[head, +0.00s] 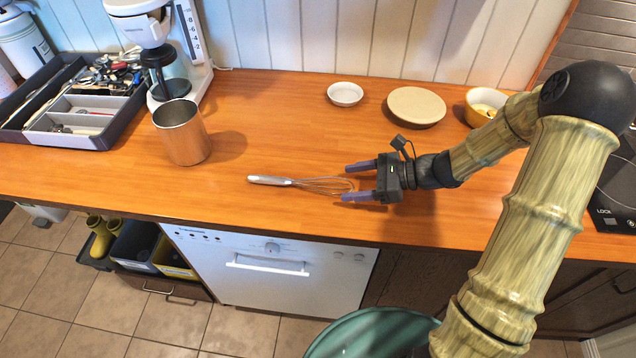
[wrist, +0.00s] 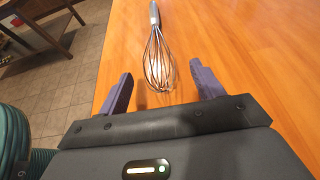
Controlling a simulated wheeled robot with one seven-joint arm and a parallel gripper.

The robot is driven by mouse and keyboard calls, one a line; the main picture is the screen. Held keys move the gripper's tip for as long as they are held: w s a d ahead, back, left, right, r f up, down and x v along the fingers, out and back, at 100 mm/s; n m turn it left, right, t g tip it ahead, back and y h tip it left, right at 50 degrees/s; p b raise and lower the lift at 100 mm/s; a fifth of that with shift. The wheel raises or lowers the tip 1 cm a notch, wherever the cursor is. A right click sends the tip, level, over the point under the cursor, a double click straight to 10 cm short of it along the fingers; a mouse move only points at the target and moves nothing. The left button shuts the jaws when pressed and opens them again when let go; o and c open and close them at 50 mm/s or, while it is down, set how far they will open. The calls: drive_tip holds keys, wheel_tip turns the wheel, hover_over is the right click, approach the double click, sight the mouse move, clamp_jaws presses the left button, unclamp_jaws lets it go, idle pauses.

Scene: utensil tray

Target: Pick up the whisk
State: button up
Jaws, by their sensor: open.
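The whisk (head: 300,183) lies on the wooden counter (head: 270,140), its silver handle pointing left and its wire loops pointing right toward my gripper. My gripper (head: 350,181) is open, its two purple fingers pointing left at the loop end. In the wrist view the whisk (wrist: 157,55) lies ahead with its handle pointing away, and the loop end reaches near the fingertips. My gripper (wrist: 163,82) shows there with its fingers spread and nothing held. Whether the loop end is between the fingertips or just short of them is hard to tell.
A metal canister (head: 181,135) stands left of the whisk, in front of a coffee maker (head: 165,60). A utensil tray (head: 75,105) is at the far left. A white dish (head: 345,94), a round board (head: 416,106) and a yellow bowl (head: 484,104) stand behind. The counter's front edge is near.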

sight(335, 185)
drive_tip(key=x, duration=0.5)
drive_tip(key=shift+s+f, duration=0.1)
drive_tip(key=shift+f, duration=0.05)
drive_tip(key=shift+c, duration=0.2)
drive_tip(key=c, duration=1)
